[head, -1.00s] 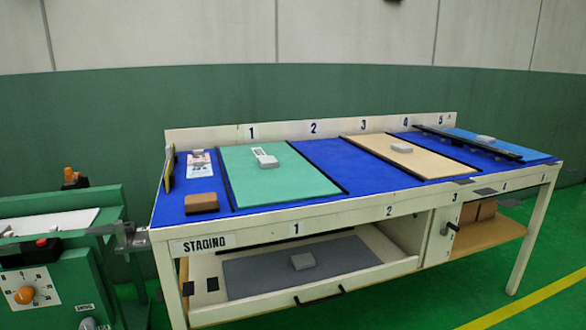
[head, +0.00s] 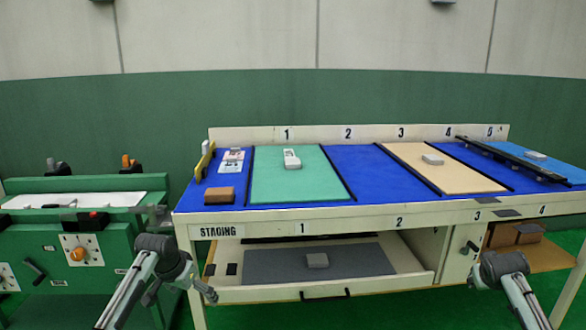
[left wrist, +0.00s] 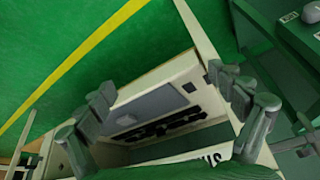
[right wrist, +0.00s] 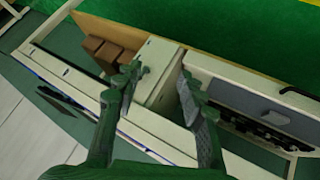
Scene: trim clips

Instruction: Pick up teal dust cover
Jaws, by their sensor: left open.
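The teal dust cover (head: 275,183) is a flat teal sheet on the blue table top in bay 1, between two black strips. A small grey-white block (head: 292,163) with a label sits on it near its far edge. My left gripper (head: 207,292) is low in front of the table's left end, apart from the cover; in the left wrist view its fingers (left wrist: 160,86) are spread and empty. My right gripper (head: 474,248) is in front of the table's right part; in the right wrist view its fingers (right wrist: 160,77) are apart with nothing between them. Neither wrist view shows the cover.
A tan sheet (head: 465,176) with a grey block lies in bay 3, and a blue panel (head: 545,164) with a black bar at bay 5. A brown block (head: 219,195) sits front left. An open drawer (head: 415,277) juts out below. A green machine (head: 100,235) stands left.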

